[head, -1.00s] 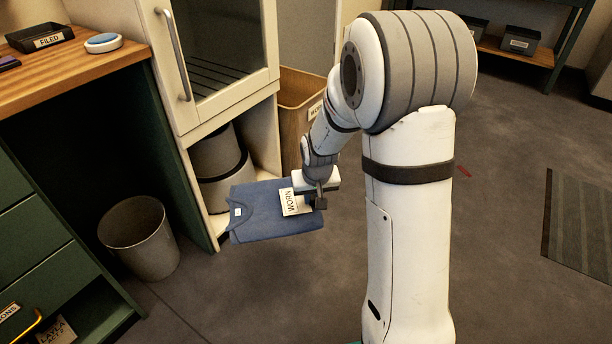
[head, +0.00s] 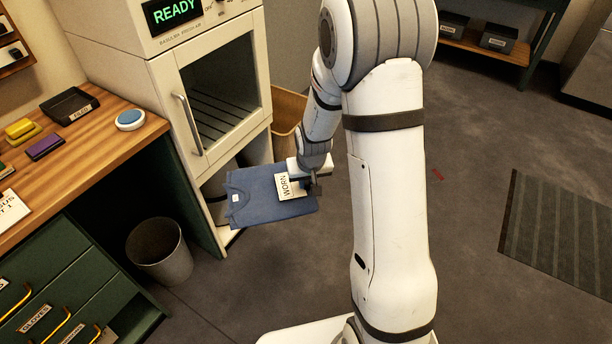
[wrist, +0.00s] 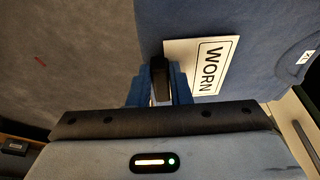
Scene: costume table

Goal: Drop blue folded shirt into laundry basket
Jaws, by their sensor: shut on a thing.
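The blue folded shirt (head: 258,200) with a white WORN tag (head: 290,187) is held in the air in the head view, in front of the cream cabinet. My gripper (head: 312,185) is shut on the shirt's right edge near the tag. In the wrist view the shirt (wrist: 225,22) fills the upper right, with the tag (wrist: 207,66) beside the gripper (wrist: 160,75). A tan laundry basket (head: 288,108) stands behind the gripper, right of the cabinet. My arm and the cabinet hide part of it.
A cream cabinet (head: 215,85) with a glass door and a READY display stands left of the basket. A grey waste bin (head: 160,252) is on the floor below the wooden desk (head: 95,140). A striped mat (head: 560,230) lies at the right. The floor between is mostly clear.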

